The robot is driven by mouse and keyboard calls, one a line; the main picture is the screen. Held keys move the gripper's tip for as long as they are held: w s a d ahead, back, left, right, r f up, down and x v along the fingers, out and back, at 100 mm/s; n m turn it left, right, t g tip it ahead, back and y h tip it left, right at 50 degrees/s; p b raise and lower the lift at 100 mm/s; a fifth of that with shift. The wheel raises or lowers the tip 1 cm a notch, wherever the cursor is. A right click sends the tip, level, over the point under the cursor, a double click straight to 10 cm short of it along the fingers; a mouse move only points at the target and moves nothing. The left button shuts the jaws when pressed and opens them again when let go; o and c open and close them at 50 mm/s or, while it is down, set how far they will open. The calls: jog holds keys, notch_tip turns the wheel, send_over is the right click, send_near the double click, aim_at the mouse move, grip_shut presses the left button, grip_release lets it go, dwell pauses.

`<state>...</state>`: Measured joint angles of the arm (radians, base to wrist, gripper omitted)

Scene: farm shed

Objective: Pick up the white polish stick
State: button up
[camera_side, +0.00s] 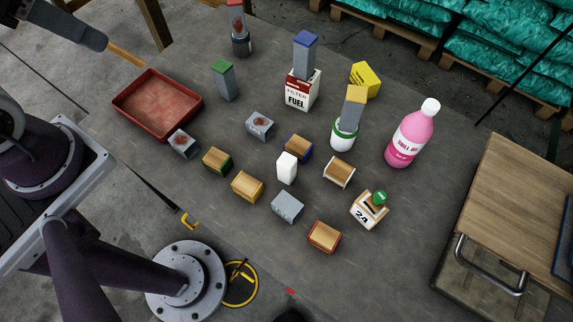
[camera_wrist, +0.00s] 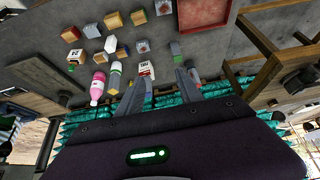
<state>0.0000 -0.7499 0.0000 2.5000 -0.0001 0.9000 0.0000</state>
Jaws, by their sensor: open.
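A small white block (camera_side: 287,168), which looks like the white polish stick, stands upright near the middle of the grey table, just in front of a wood-topped blue block (camera_side: 298,148). The white block also shows in the wrist view (camera_wrist: 110,43), toward the upper left. My gripper (camera_wrist: 162,78) shows in the wrist view, its two grey fingers apart with nothing held between them. It is well away from the white block. I cannot make out my fingers in the side view.
Wood-topped and grey blocks crowd the white block, including a grey one (camera_side: 288,206) in front. A pink bottle (camera_side: 412,134), a fuel box (camera_side: 302,90) and a green-white can (camera_side: 343,134) stand behind and right. A red tray (camera_side: 150,103) lies left. The table's front is clearer.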

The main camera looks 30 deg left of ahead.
jog(key=shift+o, duration=0.5)
jog(key=shift+o, duration=1)
